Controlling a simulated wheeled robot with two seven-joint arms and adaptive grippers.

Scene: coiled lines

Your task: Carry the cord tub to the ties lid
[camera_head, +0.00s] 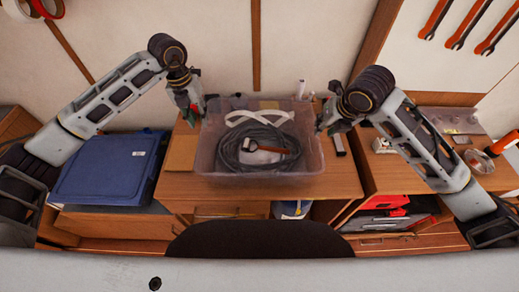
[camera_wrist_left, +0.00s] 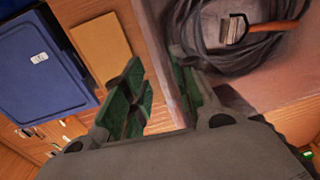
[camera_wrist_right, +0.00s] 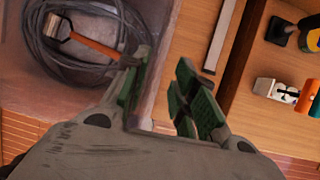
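The cord tub (camera_head: 313,160) is a clear plastic bin on the wooden worktop, holding a coil of dark cable (camera_head: 232,150), white straps and an orange-handled tool (camera_head: 272,149). A blue lidded box (camera_head: 108,170), likely the one with the ties lid, stands lower at the left; its top also shows in the left wrist view (camera_wrist_left: 38,65). My left gripper (camera_head: 194,110) is open at the tub's left wall, fingers on either side of it (camera_wrist_left: 158,90). My right gripper (camera_head: 326,122) is open at the right wall, fingers on either side of it (camera_wrist_right: 160,88). Contact with the walls is unclear.
A flat tan board (camera_head: 182,150) lies left of the tub. A narrow pale-and-dark object (camera_head: 338,143) lies right of it. Another bench at the right carries small items and a tape roll (camera_head: 479,161). Wrenches (camera_head: 466,22) hang on the back wall.

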